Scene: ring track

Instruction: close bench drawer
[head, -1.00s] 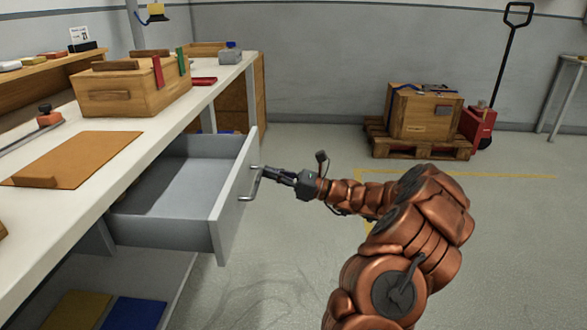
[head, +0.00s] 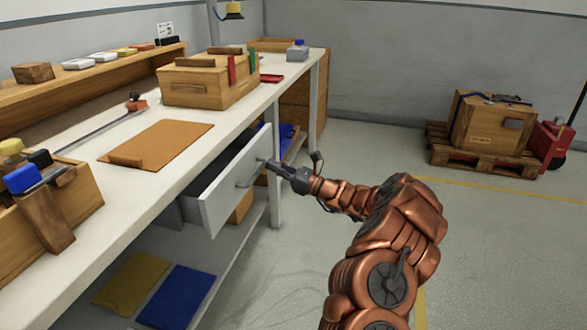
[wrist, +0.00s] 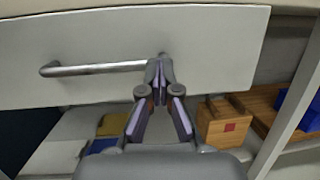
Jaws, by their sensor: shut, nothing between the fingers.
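The white bench top (head: 120,205) holds a wooden toolbox (head: 205,90), a brown board (head: 165,142) and a wooden caddy (head: 75,205). A lower shelf holds a yellow mat (head: 132,283) and a blue mat (head: 178,296). A pallet with a crate (head: 490,125) stands at the back right.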

